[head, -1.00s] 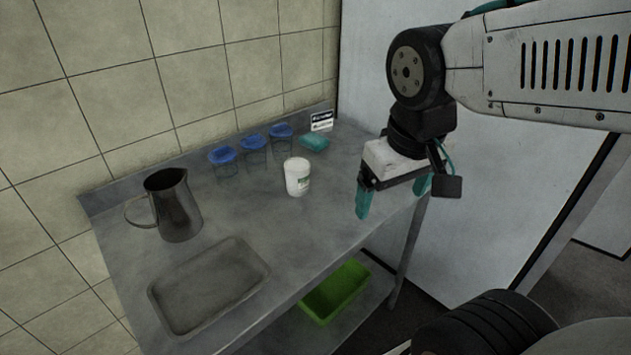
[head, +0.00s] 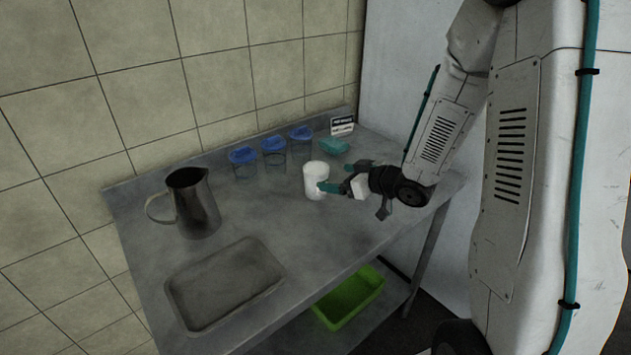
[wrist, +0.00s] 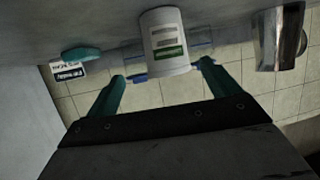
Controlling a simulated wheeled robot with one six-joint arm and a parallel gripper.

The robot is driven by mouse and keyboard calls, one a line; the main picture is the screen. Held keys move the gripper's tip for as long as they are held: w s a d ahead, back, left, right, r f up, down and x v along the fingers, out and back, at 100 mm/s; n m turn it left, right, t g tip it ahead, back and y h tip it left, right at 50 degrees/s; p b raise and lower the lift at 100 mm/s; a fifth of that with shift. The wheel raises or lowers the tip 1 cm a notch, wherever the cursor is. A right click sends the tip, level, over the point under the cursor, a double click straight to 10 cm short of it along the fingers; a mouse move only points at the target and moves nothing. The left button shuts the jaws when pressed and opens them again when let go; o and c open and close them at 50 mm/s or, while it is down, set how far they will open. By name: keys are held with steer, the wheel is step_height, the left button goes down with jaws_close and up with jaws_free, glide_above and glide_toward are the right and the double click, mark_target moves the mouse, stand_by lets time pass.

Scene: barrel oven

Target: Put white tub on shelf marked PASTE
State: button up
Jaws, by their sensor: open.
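The white tub (head: 316,181) stands upright on the metal table. In the wrist view the tub (wrist: 165,42) shows a label with a green band, lying between and just beyond the fingertips. My gripper (head: 330,186) is open, level with the tub at its right side in the head view. The teal fingers also show in the wrist view (wrist: 162,70), spread apart with the tub in line with the gap. I cannot tell whether a finger touches the tub. No shelf marked PASTE can be read in these views.
Blue-lidded jars (head: 273,152) stand behind the tub, near a teal object (head: 335,146) and a small sign (head: 342,126). A metal jug (head: 194,203) and an empty grey tray (head: 225,284) are at left. A green bin (head: 348,298) sits on the lower shelf.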

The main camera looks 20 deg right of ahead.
mark_target(316, 173)
steer(key=shift+a+f, duration=0.15)
steer(key=shift+f, duration=0.05)
steer(key=shift+w+a+f+y, duration=0.1)
steer(key=shift+w+a+y, duration=0.15)
steer(key=shift+w+y, duration=0.05)
steer(key=x, duration=0.4)
steer(key=r+x, duration=0.1)
steer(key=x, duration=0.2)
steer(key=shift+a, duration=0.15)
steer(key=c, duration=1.5)
steer(key=shift+r, duration=0.1)
